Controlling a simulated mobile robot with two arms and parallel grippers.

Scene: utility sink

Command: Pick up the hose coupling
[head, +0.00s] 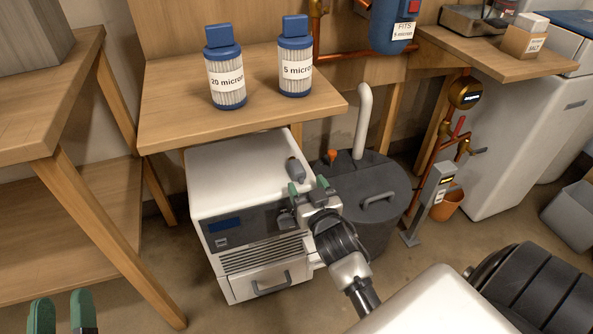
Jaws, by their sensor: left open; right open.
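A small grey cylindrical piece (296,168), which looks like the hose coupling, lies on the white top of the boxy machine (232,165), near its right edge. My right gripper (308,187) is open, with its green fingertips just in front of the piece. Whether the fingers touch it or reach around it cannot be told, and the gripper may cover its near end. My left gripper (62,312) is open and empty at the bottom left corner, far from the piece.
A dark lidded tank (365,185) with an upright white pipe (362,120) stands right of the machine. A wooden shelf (180,105) with two filter cartridges (226,80) overhangs behind. A wooden bench (50,90) stands left. The machine's top left is clear.

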